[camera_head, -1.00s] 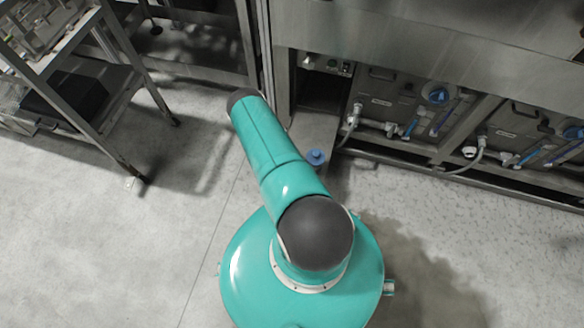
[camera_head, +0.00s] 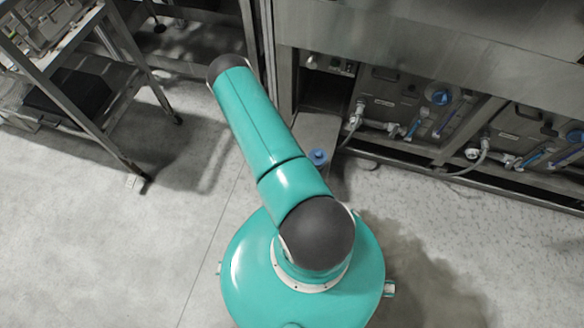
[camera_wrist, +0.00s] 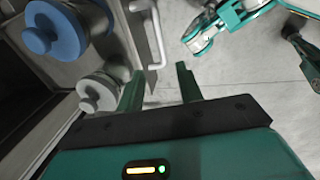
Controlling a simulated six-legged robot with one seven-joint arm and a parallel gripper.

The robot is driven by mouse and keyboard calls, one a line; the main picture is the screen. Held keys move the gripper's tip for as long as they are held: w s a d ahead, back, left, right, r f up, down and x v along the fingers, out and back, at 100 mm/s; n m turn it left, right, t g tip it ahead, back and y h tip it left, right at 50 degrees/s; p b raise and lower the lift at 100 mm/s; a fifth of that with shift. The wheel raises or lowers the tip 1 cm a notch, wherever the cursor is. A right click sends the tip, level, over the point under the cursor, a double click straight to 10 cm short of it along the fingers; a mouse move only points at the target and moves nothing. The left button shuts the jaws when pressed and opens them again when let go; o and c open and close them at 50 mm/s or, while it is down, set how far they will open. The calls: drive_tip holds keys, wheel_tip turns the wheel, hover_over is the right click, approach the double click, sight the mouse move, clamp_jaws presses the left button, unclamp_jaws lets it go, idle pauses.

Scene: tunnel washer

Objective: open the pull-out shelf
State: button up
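In the wrist view, my gripper (camera_wrist: 160,72) has its two green fingers apart. A silvery bar handle (camera_wrist: 153,38) stands just beyond the fingertips, roughly in line with the gap. Its contact with the fingers cannot be told. The handle sits at the edge of a grey panel, which looks like the pull-out shelf's front (camera_wrist: 130,28). In the head view, the grey shelf (camera_head: 312,130) shows low under the machine, partly covered by my arm, which hides the gripper.
Right of the shelf, pump units (camera_head: 388,100) with hoses line the machine's base. A metal rack (camera_head: 125,85) stands on the left. The floor (camera_head: 120,265) at front left is clear. My own green legs show at upper right in the wrist view.

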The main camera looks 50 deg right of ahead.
drive_tip(key=r, duration=0.2)
drive_tip(key=shift+s+a+r, duration=0.1)
drive_tip(key=shift+a+r, duration=0.15)
drive_tip(key=shift+r, duration=0.1)
